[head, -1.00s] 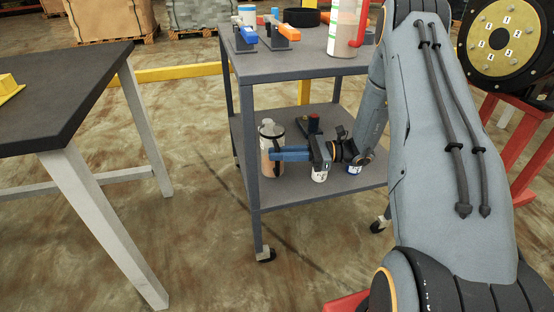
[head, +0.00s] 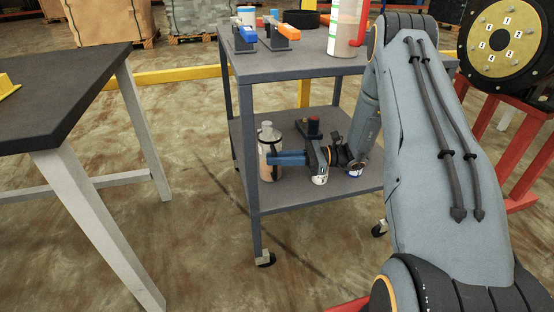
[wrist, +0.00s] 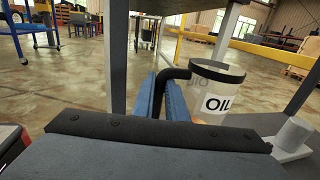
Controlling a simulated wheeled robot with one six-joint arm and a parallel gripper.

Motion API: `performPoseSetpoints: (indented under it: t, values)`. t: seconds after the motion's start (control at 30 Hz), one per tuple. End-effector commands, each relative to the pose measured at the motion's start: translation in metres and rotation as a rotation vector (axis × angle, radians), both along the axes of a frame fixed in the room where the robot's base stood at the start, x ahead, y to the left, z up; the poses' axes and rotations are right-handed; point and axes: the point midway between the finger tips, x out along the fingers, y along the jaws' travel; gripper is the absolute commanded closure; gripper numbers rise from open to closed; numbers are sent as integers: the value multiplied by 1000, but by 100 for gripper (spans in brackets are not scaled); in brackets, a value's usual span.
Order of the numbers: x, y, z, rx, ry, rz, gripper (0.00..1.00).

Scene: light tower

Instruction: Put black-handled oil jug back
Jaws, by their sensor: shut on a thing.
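The oil jug (head: 266,164) is a clear container with brownish oil and a black handle. It stands upright at the left front of the cart's lower shelf (head: 300,195), partly behind the front left leg. In the wrist view the jug (wrist: 219,92) shows its OIL label and black handle (wrist: 170,75). My gripper (head: 274,157) reaches in from the right, its blue fingers shut on the handle. The fingers also show in the wrist view (wrist: 162,98). The jug's underside is hidden, so I cannot tell if it touches the shelf.
The upper shelf (head: 290,68) is close above my arm and holds tools and a red-handled jug (head: 344,28). A dark table (head: 60,95) stands left.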

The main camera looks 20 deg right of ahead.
Motion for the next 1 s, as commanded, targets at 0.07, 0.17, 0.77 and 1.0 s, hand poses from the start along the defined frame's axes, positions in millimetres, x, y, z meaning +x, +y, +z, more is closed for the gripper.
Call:
performPoseSetpoints:
  t: [0.07, 0.17, 0.77, 1.0]
  values:
    - [0, 0, -1, 1, -1, 0, 100]
    - [0, 0, -3, 0, 0, 0, 85]
    - [0, -4, -4, 0, -1, -2, 69]
    - [-8, -48, 3, 0, -2, -3, 69]
